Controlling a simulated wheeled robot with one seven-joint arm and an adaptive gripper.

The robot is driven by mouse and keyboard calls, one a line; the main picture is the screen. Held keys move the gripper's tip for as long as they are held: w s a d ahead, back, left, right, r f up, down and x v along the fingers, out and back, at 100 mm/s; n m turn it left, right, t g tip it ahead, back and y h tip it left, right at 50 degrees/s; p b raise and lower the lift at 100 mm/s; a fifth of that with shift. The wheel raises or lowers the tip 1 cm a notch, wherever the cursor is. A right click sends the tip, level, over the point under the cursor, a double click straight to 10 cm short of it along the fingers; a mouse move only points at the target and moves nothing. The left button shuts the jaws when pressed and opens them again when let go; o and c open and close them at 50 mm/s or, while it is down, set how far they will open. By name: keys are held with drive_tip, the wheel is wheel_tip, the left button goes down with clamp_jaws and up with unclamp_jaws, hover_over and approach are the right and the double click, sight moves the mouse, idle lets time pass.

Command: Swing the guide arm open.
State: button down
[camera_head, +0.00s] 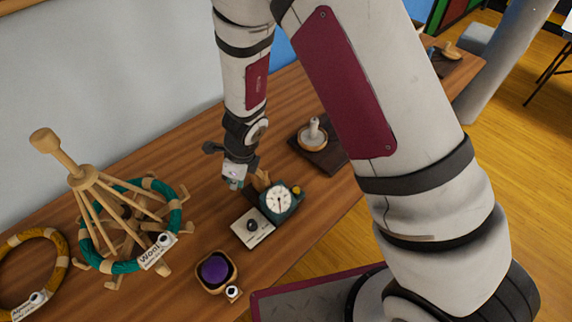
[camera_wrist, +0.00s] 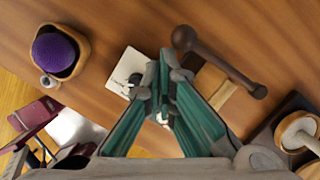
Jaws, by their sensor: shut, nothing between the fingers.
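My gripper (camera_head: 234,183) is shut with nothing between its fingers. It hangs low over the table beside a teal device with a round dial (camera_head: 279,199). In the wrist view, the teal fingers (camera_wrist: 160,85) meet just beside a dark brown bar (camera_wrist: 222,64) with a rounded knob at each end. This bar may be the guide arm. It lies across a pale wooden block (camera_wrist: 213,86). I cannot tell whether the fingers touch the bar. The gripper hides most of the dial device in the wrist view.
A white plate (camera_head: 252,229) lies by the dial device. A wooden bowl (camera_head: 230,283) with a purple ball (camera_head: 215,269) is nearer. A wooden yarn stand (camera_head: 88,181) with a teal ring stands left. A wooden peg on a round base (camera_head: 313,135) sits on a dark board behind right.

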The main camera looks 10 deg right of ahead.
drive_tip(key=shift+w+a, duration=0.3)
drive_tip(key=shift+a, duration=0.1)
idle(0.4)
drive_tip(key=shift+w, duration=0.15)
drive_tip(key=shift+w+d, duration=0.45)
drive_tip(key=shift+w, duration=0.25)
